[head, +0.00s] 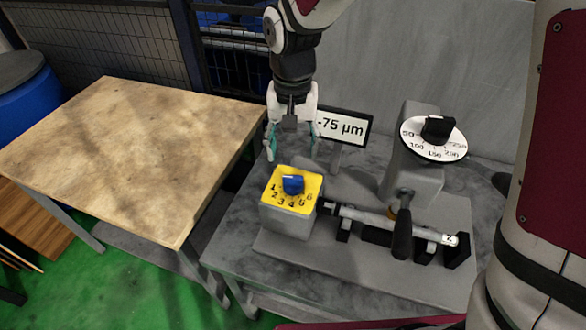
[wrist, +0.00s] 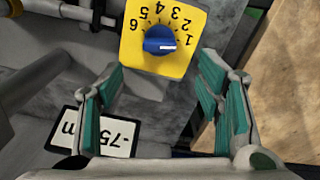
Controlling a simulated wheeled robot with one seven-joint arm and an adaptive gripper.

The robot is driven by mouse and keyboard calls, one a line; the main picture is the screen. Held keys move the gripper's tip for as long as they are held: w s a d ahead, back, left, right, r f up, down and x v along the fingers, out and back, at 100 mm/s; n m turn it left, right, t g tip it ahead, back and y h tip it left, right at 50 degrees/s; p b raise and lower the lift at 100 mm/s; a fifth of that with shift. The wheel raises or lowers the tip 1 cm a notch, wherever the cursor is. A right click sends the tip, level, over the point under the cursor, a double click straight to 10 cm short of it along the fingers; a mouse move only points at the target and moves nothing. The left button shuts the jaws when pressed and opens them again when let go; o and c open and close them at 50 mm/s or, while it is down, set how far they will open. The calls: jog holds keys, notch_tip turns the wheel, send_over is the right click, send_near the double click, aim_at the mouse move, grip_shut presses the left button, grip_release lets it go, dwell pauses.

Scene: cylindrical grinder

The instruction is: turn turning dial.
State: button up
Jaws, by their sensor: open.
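A blue dial (head: 292,184) sits on a yellow plate (head: 279,200) numbered 1 to 6, on top of a grey box (head: 287,221). In the wrist view the blue dial (wrist: 159,41) shows at the top middle, ahead of the fingers, with its white mark on the right side near the 1. My gripper (head: 292,153) is open and empty, above and behind the dial, apart from it. Its teal-padded fingers (wrist: 166,100) are spread wide in the wrist view. A second, black dial (head: 437,129) stands on a round white scale marked 50 to 250 at the right.
A display (head: 341,127) reading -75 µm stands behind the dial, close to my gripper. A cylindrical workpiece (head: 385,221) and a dark handle (head: 402,234) lie right of the box. A wooden table (head: 130,140) at left is bare.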

aim_at(293, 177)
notch_tip(293, 177, down, 10)
jog(key=shift+f+p, duration=0.25)
jog(key=shift+p, duration=0.1)
jog(key=shift+c, duration=0.6)
jog(key=c, duration=1)
